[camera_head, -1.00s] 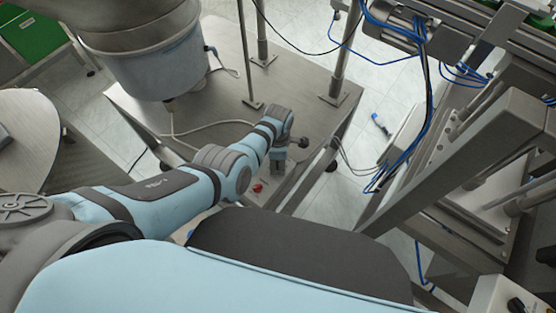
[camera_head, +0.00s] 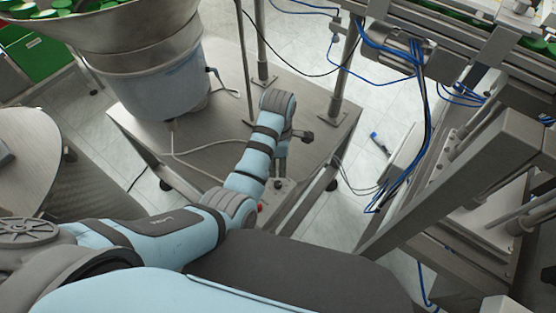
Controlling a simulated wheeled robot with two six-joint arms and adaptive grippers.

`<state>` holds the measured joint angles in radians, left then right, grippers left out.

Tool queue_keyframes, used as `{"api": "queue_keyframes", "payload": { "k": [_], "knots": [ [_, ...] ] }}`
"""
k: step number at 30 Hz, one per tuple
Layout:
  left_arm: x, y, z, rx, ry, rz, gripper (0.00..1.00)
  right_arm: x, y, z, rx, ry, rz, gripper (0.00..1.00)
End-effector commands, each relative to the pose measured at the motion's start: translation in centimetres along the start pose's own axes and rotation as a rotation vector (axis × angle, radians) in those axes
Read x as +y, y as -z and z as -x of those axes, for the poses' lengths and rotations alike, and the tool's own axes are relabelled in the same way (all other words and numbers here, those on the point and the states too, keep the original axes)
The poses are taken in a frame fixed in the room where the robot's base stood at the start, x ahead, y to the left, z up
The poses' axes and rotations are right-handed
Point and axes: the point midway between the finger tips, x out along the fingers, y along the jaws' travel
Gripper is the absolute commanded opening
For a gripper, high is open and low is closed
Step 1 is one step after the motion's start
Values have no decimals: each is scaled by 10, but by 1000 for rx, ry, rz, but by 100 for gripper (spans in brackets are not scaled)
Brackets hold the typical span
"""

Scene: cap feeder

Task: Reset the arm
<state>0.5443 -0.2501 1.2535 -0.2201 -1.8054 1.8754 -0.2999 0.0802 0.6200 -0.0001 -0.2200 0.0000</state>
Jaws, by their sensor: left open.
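My left arm (camera_head: 165,230) is light blue and grey. It comes in from the left and reaches over a steel table. Its left gripper (camera_head: 281,158) hangs below the grey wrist at the arm's far end, partly hidden by the arm. It is open, and I see nothing held in it. It is over the front right part of the table, close to a small grey control box (camera_head: 285,194) with a red button (camera_head: 260,207). My right gripper is not in view.
The steel table (camera_head: 195,140) carries a large metal bowl feeder (camera_head: 145,70) holding green caps (camera_head: 60,8). Metal posts (camera_head: 345,70) rise at its back. A steel frame with blue hoses (camera_head: 428,110) stands at right. A round grey table (camera_head: 25,150) is at left.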

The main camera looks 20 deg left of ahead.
Motion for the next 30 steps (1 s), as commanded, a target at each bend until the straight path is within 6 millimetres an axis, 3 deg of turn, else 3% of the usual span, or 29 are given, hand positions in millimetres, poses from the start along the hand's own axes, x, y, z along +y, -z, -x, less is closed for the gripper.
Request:
{"api": "queue_keyframes", "payload": {
  "k": [13,16,20,23,27,30],
  "knots": [
    [0,0,0,0,0,0,42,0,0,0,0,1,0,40],
    [-6,8,-8,-2,-5,-43,42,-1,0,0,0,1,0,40],
    [-34,50,-37,3,-52,-297,42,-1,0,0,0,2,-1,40],
    [-68,90,-52,36,-105,-583,42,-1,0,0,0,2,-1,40],
    [-113,133,-51,111,-162,-977,42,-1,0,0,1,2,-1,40],
    [-142,153,-42,167,-186,-1231,42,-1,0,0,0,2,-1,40]
  ]
}}
